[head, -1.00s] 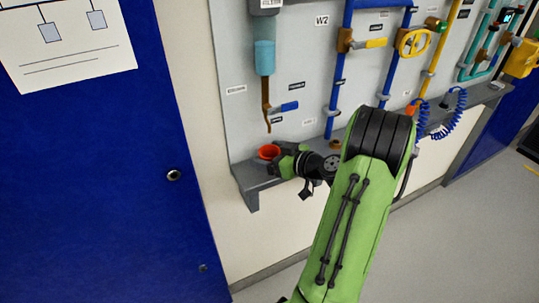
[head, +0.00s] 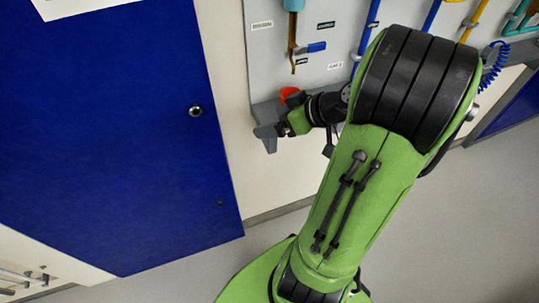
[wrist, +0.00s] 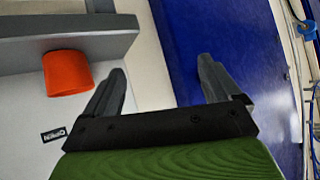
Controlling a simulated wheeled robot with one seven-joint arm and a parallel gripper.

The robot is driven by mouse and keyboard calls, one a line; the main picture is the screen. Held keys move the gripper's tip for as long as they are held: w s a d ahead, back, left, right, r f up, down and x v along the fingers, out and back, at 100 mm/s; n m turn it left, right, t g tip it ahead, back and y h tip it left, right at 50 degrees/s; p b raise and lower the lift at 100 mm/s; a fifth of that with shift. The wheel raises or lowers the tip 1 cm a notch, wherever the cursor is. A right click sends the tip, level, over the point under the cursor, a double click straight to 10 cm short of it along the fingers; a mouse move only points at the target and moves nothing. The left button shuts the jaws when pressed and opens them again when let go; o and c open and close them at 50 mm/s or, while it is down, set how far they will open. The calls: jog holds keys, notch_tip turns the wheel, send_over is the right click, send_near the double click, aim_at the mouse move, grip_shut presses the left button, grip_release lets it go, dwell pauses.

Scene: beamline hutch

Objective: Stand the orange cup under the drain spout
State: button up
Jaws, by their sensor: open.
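The orange cup (head: 289,93) stands on the narrow grey shelf (head: 265,113) at the wall panel; my gripper hides its lower part in the head view. The brown drain spout (head: 292,52) hangs down the panel, and its tip appears just above the cup. Exact alignment in depth is hard to tell. My gripper (head: 273,127) is in front of the shelf, nearer than the cup. In the wrist view the jaws (wrist: 161,72) are open and empty, and the cup (wrist: 67,72) is left of them, apart, beside the grey shelf (wrist: 70,42).
A blue valve handle (head: 316,47) sits beside the spout. Blue pipes (head: 366,35) and a coiled blue hose (head: 493,66) are on the right. A large blue cabinet door (head: 100,130) fills the left. Floor at the right (head: 450,210) is clear.

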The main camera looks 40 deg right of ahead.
jog(key=s+a+r+g+h, duration=0.1)
jog(key=s+a+g, duration=0.25)
jog(key=a, duration=0.75)
jog(key=s+a+r+m+h, duration=0.1)
jog(key=s+a, duration=0.1)
jog(key=s, duration=0.3)
jog(key=s+a+r+m+h, duration=0.2)
jog(key=s, duration=0.2)
jog(key=shift+s+a+r, duration=0.25)
jog(key=shift+s, duration=0.1)
jog(key=shift+r+g, duration=0.15)
jog(key=shift+g, duration=0.1)
